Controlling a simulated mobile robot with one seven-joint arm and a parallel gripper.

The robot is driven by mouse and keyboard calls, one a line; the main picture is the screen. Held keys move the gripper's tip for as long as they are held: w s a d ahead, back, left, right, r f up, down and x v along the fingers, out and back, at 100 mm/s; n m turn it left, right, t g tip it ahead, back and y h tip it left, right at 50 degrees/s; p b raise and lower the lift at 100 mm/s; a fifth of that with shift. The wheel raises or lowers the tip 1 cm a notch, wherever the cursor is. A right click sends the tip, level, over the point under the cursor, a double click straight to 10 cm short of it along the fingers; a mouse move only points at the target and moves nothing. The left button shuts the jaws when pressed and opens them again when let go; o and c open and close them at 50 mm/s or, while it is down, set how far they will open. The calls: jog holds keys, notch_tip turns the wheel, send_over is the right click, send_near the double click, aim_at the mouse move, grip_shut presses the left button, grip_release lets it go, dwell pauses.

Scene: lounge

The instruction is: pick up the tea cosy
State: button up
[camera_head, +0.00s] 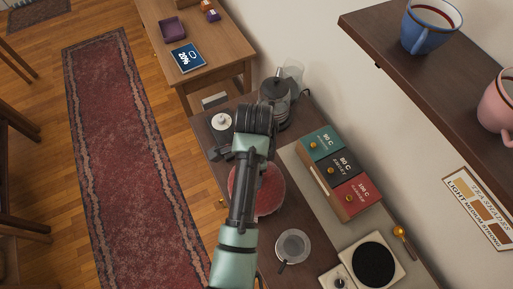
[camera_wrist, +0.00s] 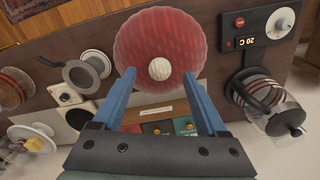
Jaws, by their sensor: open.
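The tea cosy is a red, ribbed, round dome with a pale knob on top. It lies at the top middle of the wrist view (camera_wrist: 135,42) and, in the head view, on the dark counter (camera_head: 270,192), partly hidden by my arm. My gripper (camera_wrist: 159,76) is open and empty. Its two blue fingers point toward the cosy, with the fingertips over its near edge on either side in the picture. I cannot tell the height gap or whether they touch. In the head view my arm reaches over the cosy and hides the fingers.
Tea boxes (camera_head: 340,168) stand right of the cosy. A glass kettle (camera_wrist: 262,95) stands to the right in the wrist view. A strainer (camera_wrist: 80,76) is at left. A hot plate (camera_head: 374,264) sits at the lower right. A wall shelf (camera_head: 400,68) holds mugs.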

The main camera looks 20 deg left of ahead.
jog(key=shift+f, duration=1.35)
jog(key=shift+c, duration=0.3)
grip_shut()
